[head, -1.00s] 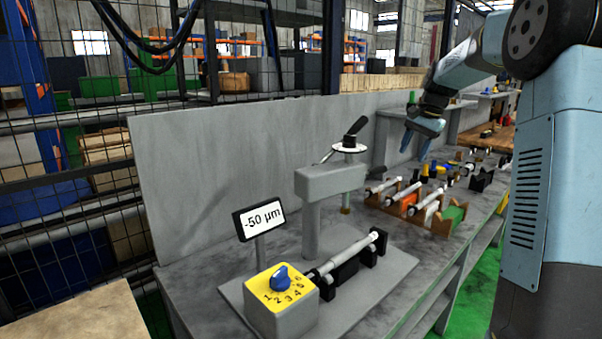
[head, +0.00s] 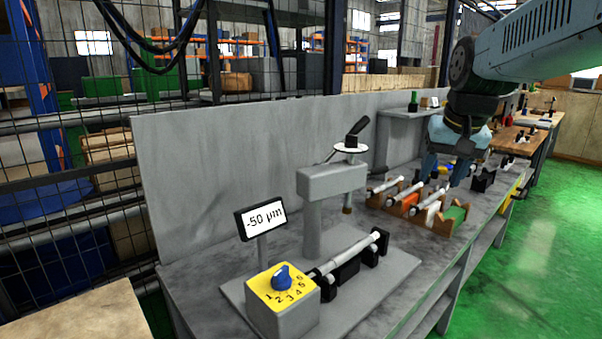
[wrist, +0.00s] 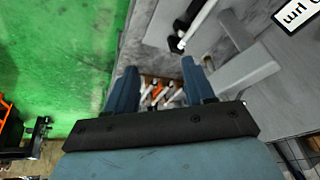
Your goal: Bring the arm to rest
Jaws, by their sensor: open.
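My gripper (head: 444,170) hangs from my arm at the right of the head view, fingers pointing down, above the far part of the grey bench (head: 400,275). Its two blue fingers are apart with nothing between them. In the wrist view my gripper (wrist: 158,90) shows its open fingers over the bench, with the part rack below them. The gripper looks clear of the rack, though the exact height is hard to tell.
A wooden rack (head: 440,228) holds several shafts with coloured marks. The grinder fixture (head: 333,180) has a shaft (head: 347,257) lying on supports, a -50 µm display (head: 260,218) and a yellow dial box (head: 283,300). Green floor (head: 520,270) lies open at the right.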

